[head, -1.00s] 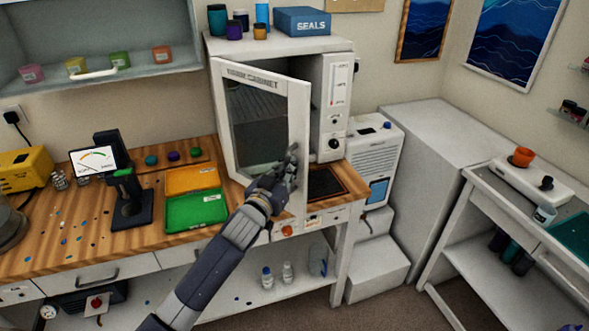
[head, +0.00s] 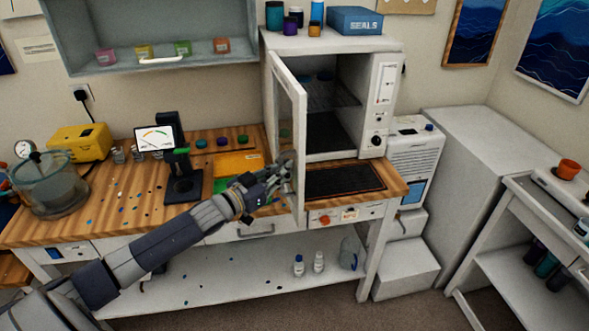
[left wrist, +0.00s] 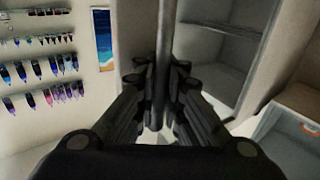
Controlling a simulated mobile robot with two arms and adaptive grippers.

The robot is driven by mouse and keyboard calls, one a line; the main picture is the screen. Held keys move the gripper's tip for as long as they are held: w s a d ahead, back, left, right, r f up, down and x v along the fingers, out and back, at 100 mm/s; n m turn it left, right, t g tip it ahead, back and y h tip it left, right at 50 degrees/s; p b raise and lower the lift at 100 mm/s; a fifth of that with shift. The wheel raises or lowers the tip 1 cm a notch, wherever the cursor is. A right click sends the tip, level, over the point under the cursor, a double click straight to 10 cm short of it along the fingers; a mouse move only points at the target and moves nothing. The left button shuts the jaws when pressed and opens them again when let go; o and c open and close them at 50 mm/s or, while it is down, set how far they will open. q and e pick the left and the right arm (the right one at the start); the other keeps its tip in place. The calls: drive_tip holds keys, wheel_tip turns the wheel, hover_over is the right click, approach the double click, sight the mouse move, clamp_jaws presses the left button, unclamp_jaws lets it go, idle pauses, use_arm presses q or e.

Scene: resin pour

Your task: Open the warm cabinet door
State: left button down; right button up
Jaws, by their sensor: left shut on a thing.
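The warm cabinet (head: 345,50) stands on the right end of the wooden bench in the head view. Its white-framed door (head: 301,140) is swung wide open toward the front left, showing the inside with a shelf and dark floor. My left gripper (head: 284,172) is at the door's free edge. In the left wrist view its fingers (left wrist: 160,88) close on both sides of a thin upright bar, part of the door or its handle; which one I cannot tell. The cabinet inside (left wrist: 222,50) shows beyond on the right. My right gripper is not in view.
A black mat (head: 343,181) lies before the cabinet. Green and orange trays (head: 238,163), a scale-like gauge on a stand (head: 182,165) and a clear pot (head: 50,183) are on the bench to the left. A blue SEALS box (head: 355,20) sits on the cabinet.

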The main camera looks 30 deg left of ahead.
use_arm(q)
drive_tip(key=shift+s+f, duration=0.3)
drive_tip(key=shift+f, duration=0.05)
drive_tip(key=shift+s+a+h, duration=0.1)
drive_tip(key=shift+a+h, duration=0.15)
drive_tip(key=shift+h, duration=0.05)
drive_tip(key=shift+s+a+m, duration=0.2)
drive_tip(key=shift+a+m, duration=0.05)
drive_tip(key=shift+m, duration=0.05)
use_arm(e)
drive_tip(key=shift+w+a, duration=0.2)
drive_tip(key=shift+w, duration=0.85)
use_arm(q)
drive_tip(key=c, duration=1.7)
unclamp_jaws()
drive_tip(key=shift+s, duration=0.1)
drive_tip(key=shift+r, duration=0.3)
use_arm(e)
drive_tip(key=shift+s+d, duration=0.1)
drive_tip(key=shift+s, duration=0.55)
